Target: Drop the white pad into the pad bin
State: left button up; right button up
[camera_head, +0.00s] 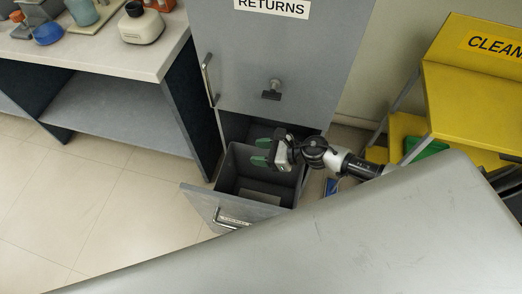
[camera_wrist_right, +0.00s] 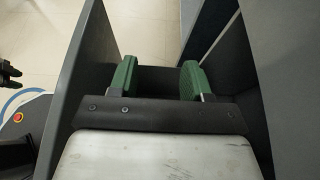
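My right gripper (camera_head: 260,152) is over the pulled-out grey bin (camera_head: 228,172) of the cabinet, its green fingers pointing left in the head view. In the right wrist view the fingers (camera_wrist_right: 157,78) are apart with nothing between them, inside or just above the bin's walls (camera_wrist_right: 85,50). A pale flat piece (camera_head: 260,196) lies on the bin floor in the head view; it may be the white pad, but I cannot tell for sure. A dark part with greenish tips at the left edge of the right wrist view may be my left gripper; its opening is unclear.
The grey cabinet (camera_head: 275,50) marked RETURNS rises behind the bin. A bench (camera_head: 150,60) with bottles and containers stands at left. A yellow stand (camera_head: 465,95) marked CLEAN is at right, with a green item (camera_head: 425,148) beneath. The floor left of the bin is clear.

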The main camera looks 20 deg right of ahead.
jog(key=b+v, duration=0.2)
jog(key=v, duration=0.8)
jog(key=shift+s+d, duration=0.25)
jog(key=shift+d, duration=0.05)
